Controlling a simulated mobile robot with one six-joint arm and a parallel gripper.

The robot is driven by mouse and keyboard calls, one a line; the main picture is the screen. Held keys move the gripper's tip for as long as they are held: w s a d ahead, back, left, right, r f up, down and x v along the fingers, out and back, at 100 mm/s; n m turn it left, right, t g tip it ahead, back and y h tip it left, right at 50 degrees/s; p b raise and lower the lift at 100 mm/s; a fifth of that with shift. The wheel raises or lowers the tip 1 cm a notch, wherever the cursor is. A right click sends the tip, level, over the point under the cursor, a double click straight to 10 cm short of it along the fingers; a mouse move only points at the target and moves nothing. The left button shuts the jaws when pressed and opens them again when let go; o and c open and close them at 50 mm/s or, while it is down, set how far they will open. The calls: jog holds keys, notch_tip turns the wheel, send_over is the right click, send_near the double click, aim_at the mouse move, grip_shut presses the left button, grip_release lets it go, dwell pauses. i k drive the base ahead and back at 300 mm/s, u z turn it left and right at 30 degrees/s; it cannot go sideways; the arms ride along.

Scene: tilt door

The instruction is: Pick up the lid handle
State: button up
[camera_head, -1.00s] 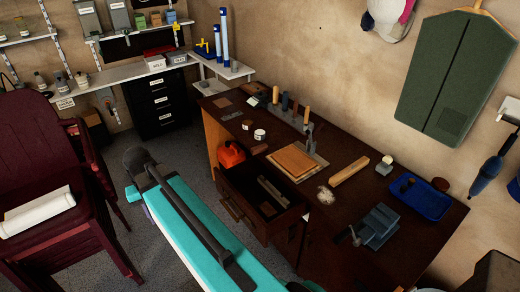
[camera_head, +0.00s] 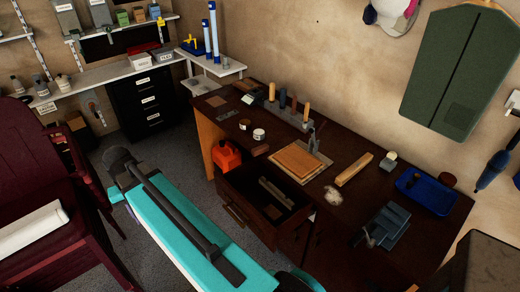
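A long teal object (camera_head: 165,225) runs from the left middle down to the bottom edge. A dark bar (camera_head: 188,219) lies along its top, with a rounded dark knob (camera_head: 118,158) at the far end. I cannot tell whether this bar is the lid handle, and no other lid handle is clear to me. My gripper is not in view, so nothing shows it touching or holding anything.
A dark wooden workbench (camera_head: 405,250) with an open drawer (camera_head: 262,208) stands right of the teal object. It carries tools and a blue tray (camera_head: 432,194). Dark red chairs (camera_head: 75,235) stand at left. Grey floor (camera_head: 185,165) shows between the chairs and bench.

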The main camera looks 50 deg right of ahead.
aim_at(264, 148)
jog(key=u, duration=0.05)
jog(key=i, duration=0.95)
